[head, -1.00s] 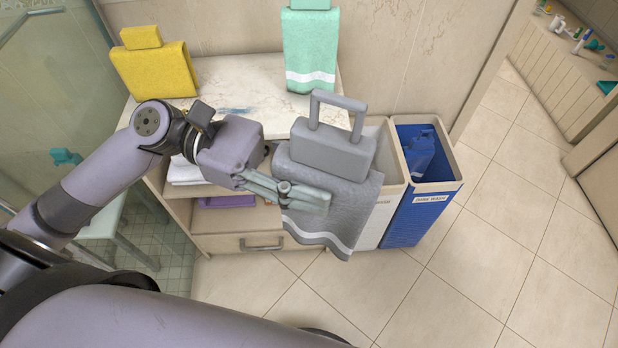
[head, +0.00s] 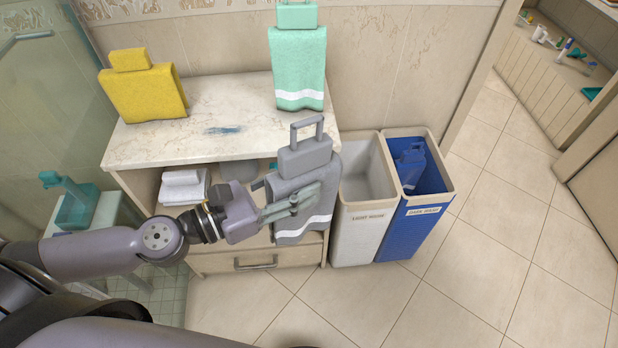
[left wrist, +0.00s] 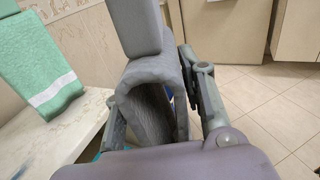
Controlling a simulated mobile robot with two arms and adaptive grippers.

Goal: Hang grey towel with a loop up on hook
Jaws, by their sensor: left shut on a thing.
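The grey towel (head: 304,185) has a white stripe near its lower edge and a stiff grey loop (head: 308,133) standing up at its top. My left gripper (head: 313,193) is shut on the grey towel and holds it upright in front of the cabinet's right end. In the left wrist view the towel (left wrist: 150,95) fills the middle, between the gripper's fingers. A green towel (head: 299,65) and a yellow towel (head: 145,93) hang at the wall above the counter. No bare hook is clearly visible. My right gripper is not in view.
A white bin (head: 362,222) and a blue bin (head: 410,228) stand right of the cabinet. A teal bottle (head: 75,203) is on a stool at left. Floor at right is clear.

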